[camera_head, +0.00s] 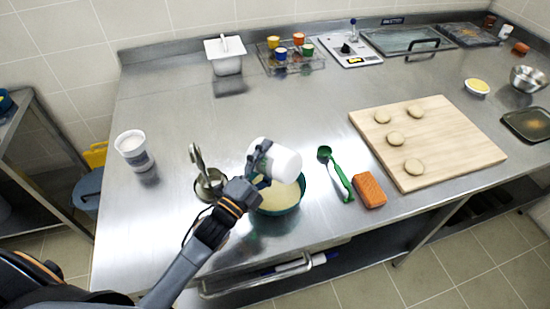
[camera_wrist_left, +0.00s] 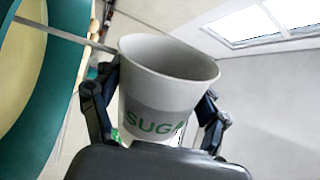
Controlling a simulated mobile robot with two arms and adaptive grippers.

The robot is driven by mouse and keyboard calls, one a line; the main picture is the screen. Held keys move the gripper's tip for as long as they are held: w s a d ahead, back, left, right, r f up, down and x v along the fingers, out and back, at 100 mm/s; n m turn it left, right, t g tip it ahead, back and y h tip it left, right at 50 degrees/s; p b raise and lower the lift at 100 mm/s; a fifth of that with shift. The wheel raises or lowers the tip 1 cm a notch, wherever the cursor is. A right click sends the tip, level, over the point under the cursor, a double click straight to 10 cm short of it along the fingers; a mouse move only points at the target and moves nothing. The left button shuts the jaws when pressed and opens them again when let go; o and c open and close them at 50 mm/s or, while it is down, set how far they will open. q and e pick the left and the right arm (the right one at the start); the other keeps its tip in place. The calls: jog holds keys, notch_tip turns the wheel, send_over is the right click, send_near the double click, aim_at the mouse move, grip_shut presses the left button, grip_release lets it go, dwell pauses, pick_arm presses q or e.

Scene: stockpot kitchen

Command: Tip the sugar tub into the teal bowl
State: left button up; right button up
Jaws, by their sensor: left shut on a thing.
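My left gripper (camera_head: 259,166) is shut on the white sugar tub (camera_head: 280,161). It holds the tub tilted over the teal bowl (camera_head: 296,196). The bowl stands on the steel counter and has pale yellow contents. In the left wrist view the tub (camera_wrist_left: 166,85) sits between the two fingers (camera_wrist_left: 160,95), with "SUGAR" lettering in green partly hidden. The bowl's teal wall (camera_wrist_left: 28,95) shows large at the left there. My right gripper is not in view.
Another white tub (camera_head: 133,149) stands farther left. A green scoop (camera_head: 337,174) and an orange sponge (camera_head: 369,189) lie to the right, beside a wooden board (camera_head: 450,145) with several dough rounds.

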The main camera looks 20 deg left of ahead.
pick_arm(q)
jog(key=n, duration=0.1)
jog(key=a+n+y+p, duration=0.1)
jog(key=n, duration=0.1)
jog(key=r+n+p, duration=0.1)
jog(key=shift+w+a+n, duration=0.35)
jog(key=shift+a+n, duration=0.05)
jog(key=shift+w+a+f+n+y+p, duration=0.2)
jog(key=shift+a+n+y+p, duration=0.25)
jog(key=shift+n, duration=0.6)
jog(key=shift+w+a+f+n+y+p, duration=0.15)
jog(key=shift+a+n+y+p, duration=0.3)
jog(key=shift+n, duration=0.55)
jog(key=shift+w+a+f+n+y+p, duration=0.1)
jog(key=shift+a+f+n+y+p, duration=0.15)
jog(key=shift+n+p, duration=0.55)
jog(key=shift+n, duration=0.25)
jog(key=shift+h, duration=0.25)
